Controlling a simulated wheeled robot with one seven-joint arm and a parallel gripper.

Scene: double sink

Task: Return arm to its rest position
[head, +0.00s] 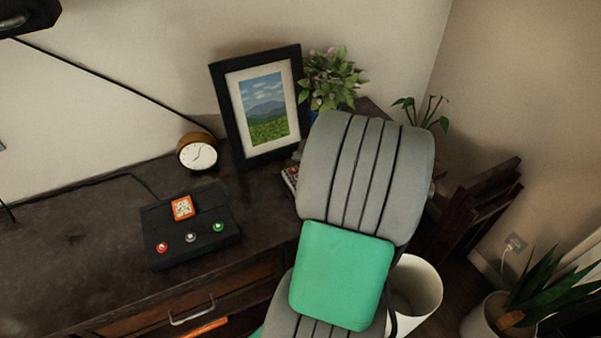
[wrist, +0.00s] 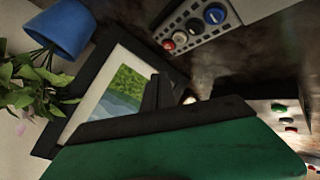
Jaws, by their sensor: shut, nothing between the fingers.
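My arm, in grey ribbed links and a green panel, stands folded in front of the desk's right end in the head view. It hides my gripper there. In the wrist view, the dark fingers of my gripper (wrist: 158,92) show above a green and black part close to the camera. The fingers are together with nothing between them. Behind them is the framed landscape picture (wrist: 85,95), which stands on the desk in the head view (head: 232,105).
On the dark desk (head: 80,235) are a round clock (head: 197,152), a black button box (head: 165,240) and a leafy plant (head: 330,75). The plant's blue pot (wrist: 62,28) and a button panel (wrist: 195,28) show in the wrist view. A white bin (head: 425,290) stands beside the desk.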

